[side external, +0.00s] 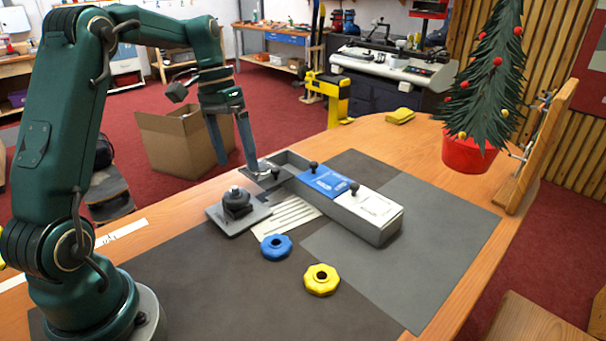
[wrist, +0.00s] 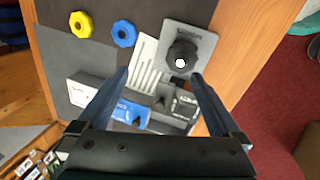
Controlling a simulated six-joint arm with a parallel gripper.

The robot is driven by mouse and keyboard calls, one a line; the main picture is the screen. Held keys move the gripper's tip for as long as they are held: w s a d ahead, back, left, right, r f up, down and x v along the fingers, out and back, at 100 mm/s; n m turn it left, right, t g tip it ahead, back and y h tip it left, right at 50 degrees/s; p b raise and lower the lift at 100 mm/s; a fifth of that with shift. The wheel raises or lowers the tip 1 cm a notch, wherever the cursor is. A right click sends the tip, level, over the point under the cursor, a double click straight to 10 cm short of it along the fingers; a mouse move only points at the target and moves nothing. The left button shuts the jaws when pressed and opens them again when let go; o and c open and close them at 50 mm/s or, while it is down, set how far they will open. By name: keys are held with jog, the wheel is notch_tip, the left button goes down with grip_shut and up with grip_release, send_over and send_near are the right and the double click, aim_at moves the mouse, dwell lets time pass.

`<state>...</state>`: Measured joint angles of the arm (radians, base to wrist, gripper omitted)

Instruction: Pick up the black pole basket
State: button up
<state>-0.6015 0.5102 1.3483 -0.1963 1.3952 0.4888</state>
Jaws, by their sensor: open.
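The black pole basket (wrist: 184,103) shows in the wrist view as a dark block with a pale label, at the right end of the grey tray. In the side view its black knob (side external: 276,172) shows at the tray's left end, close to my fingers. The long grey tray (side external: 372,230) also holds a blue basket (side external: 325,181) and a white basket (side external: 370,205), each with a black knob. My gripper (side external: 237,166) is open and empty, pointing down by that end. In the wrist view its fingers (wrist: 160,75) spread on either side of the slotted card's area.
A grey plate with a black knob (side external: 237,200) sits left of the tray, beside a white slotted card (side external: 290,214). A blue ring (side external: 276,247) and yellow ring (side external: 321,280) lie in front. A small Christmas tree (side external: 480,95) stands at right. The mat's front is clear.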

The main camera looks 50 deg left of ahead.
aim_at(235, 187)
jog(key=m+y, duration=0.1)
jog(key=m, duration=0.1)
jog(key=a+r+m+y, duration=0.1)
jog(key=m, duration=0.1)
jog(key=shift+a+r, duration=0.15)
jog(key=shift+r, duration=0.05)
jog(key=shift+m+y, duration=0.3)
notch_tip(235, 187, down, 5)
jog(key=shift+s+a+r, duration=0.1)
jog(key=shift+f, duration=2.7)
jog(key=c, duration=1.3)
